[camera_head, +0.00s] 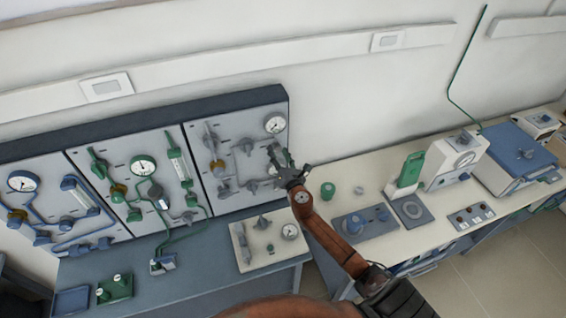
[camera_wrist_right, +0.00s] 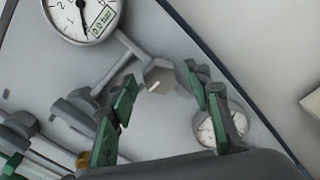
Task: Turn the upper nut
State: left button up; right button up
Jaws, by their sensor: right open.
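A grey hexagonal nut (camera_wrist_right: 158,77) shows in the right wrist view, on a grey pipe fitting at the panel. I cannot tell from the pictures whether it is the upper one. My right gripper (camera_wrist_right: 164,90) is open, with its green-padded fingers on either side of the nut in that view. I see no clear contact, and the depth between is hard to judge. In the head view my right gripper (camera_head: 280,160) is at the right edge of the right-hand panel (camera_head: 207,192), hiding the fittings behind it. My left gripper is not in view.
A dial gauge (camera_wrist_right: 82,12) reading 0.0 bar is at the upper left of the wrist view; another gauge (camera_wrist_right: 216,130) shows behind the right finger. A beige board (camera_head: 277,258) with fittings lies below my gripper. The right bench (camera_head: 345,172) holds several devices.

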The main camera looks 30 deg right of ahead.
jog(key=v, duration=1)
jog(key=shift+s, duration=0.3)
jog(key=shift+a, duration=0.1)
